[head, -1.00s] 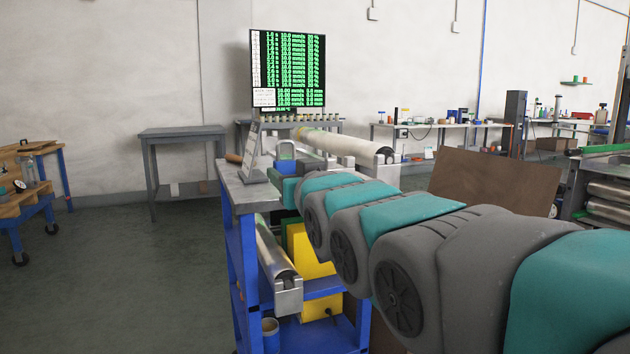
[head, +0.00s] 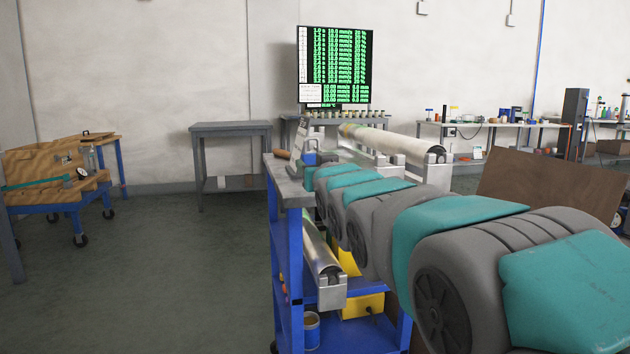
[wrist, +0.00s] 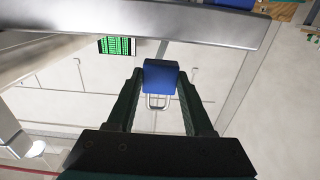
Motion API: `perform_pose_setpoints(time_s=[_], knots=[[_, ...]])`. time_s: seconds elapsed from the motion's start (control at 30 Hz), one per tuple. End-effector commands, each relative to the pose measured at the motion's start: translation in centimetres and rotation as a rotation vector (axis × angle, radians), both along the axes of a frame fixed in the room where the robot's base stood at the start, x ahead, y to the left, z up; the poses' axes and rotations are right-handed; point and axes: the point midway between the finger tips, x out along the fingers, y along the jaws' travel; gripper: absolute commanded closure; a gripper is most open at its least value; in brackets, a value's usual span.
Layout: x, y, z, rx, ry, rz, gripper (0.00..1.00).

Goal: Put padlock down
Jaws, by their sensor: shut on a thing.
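The padlock (head: 310,158) has a blue body and a metal shackle. It shows small in the head view, at the far end of my arm, over or near the top of the blue cart (head: 290,190). In the wrist view the padlock (wrist: 160,76) sits between the fingertips of my gripper (wrist: 159,84), which is shut on it. The shackle points down in that picture. My arm hides much of the cart top, and I cannot tell whether the padlock touches it.
A wooden handle (head: 282,154) lies on the cart's far end. A long roller (head: 400,146) runs behind my arm, and a lower roller (head: 322,258) lies below the top. A grey table (head: 230,130) and a wooden-topped cart (head: 50,170) stand left. The floor between is clear.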

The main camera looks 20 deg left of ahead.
Motion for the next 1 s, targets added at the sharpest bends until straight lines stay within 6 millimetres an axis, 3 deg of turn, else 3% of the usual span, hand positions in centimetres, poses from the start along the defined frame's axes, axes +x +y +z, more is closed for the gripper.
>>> perform_pose_setpoints(time_s=[0.2,0.63,0.67,0.9,1.0], knots=[[0.0,-0.1,-2.9,-0.002,0.005,-0.001,1.00],[-0.1,-0.1,-3.5,0.001,0.001,0.000,1.00],[-0.1,-0.1,-3.4,0.000,0.000,0.000,0.46],[-0.1,-0.1,-3.4,0.000,0.000,0.000,0.19],[-0.1,-0.1,-3.4,0.000,0.000,0.000,0.18]])
